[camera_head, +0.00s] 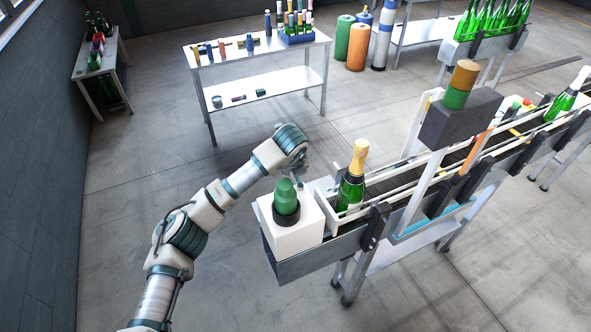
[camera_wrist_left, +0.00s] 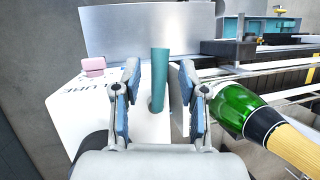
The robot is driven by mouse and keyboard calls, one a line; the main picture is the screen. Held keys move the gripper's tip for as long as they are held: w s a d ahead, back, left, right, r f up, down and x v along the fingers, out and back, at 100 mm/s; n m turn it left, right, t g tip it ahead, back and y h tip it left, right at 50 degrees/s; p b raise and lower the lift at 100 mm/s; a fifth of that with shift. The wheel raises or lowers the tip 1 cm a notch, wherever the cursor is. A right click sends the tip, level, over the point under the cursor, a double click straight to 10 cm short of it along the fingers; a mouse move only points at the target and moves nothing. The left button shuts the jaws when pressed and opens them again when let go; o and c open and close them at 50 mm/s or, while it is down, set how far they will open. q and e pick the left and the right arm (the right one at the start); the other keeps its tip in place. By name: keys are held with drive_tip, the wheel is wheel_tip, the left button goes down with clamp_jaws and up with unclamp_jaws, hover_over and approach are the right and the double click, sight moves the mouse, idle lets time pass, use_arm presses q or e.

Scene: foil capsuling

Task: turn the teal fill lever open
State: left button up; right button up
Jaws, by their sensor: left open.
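The teal fill lever (camera_wrist_left: 159,72) stands upright in the left wrist view, rising from a dark round hole in the white housing (camera_wrist_left: 150,125). My left gripper (camera_wrist_left: 158,82) is open, with one blue-padded finger on each side of the lever. Gaps show between the lever and both fingers, so it is not gripped. In the head view my left gripper (camera_head: 303,172) is at the back of the white housing (camera_head: 292,234), partly hidden by my wrist. The lever is too small to make out clearly there. My right gripper is not in view.
A green bottle with a gold foil neck (camera_head: 352,178) stands on the conveyor just right of the housing; it is close to my right-hand finger in the wrist view (camera_wrist_left: 240,108). A green piece in a black ring (camera_head: 285,203) tops the housing. A pink block (camera_wrist_left: 93,66) sits left.

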use_arm(q)
drive_tip(key=shift+r, duration=0.1)
drive_tip(key=v, duration=1.1)
drive_tip(key=shift+r, duration=0.25)
drive_tip(key=shift+s, duration=0.15)
